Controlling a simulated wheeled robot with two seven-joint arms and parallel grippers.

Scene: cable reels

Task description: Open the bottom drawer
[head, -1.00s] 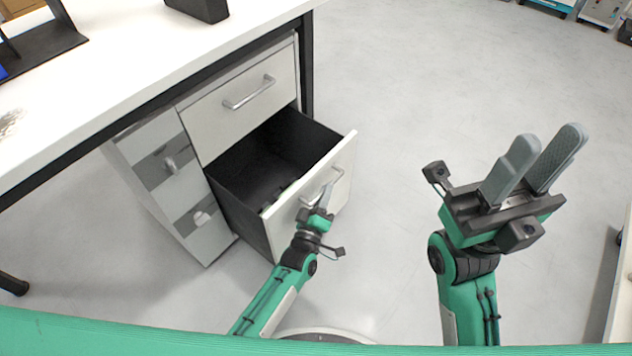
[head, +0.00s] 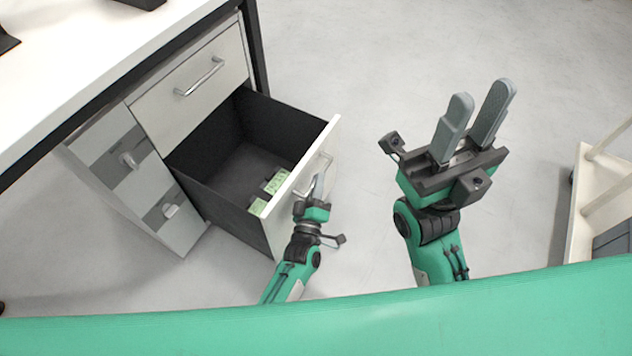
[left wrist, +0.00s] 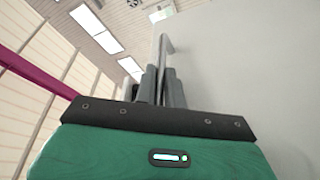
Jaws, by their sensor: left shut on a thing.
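The bottom drawer (head: 250,150) of the white cabinet under the table is pulled far out, and its dark inside shows. Its front panel (head: 331,136) has a metal bar handle (head: 325,163). My left gripper (head: 317,187) is shut on this handle at the outer side of the front. In the left wrist view the fingers (left wrist: 160,88) close around the handle (left wrist: 165,48), beside the pale drawer front (left wrist: 235,70). My right gripper (head: 476,117) is raised over the floor to the right, empty, with its fingers apart.
Green-labelled items (head: 270,186) lie in the drawer near its front. The shut upper drawer (head: 195,85) is above. A side unit (head: 140,175) with knobs stands left. The white tabletop (head: 80,60) overhangs. A pale cart (head: 600,190) stands right; floor between is clear.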

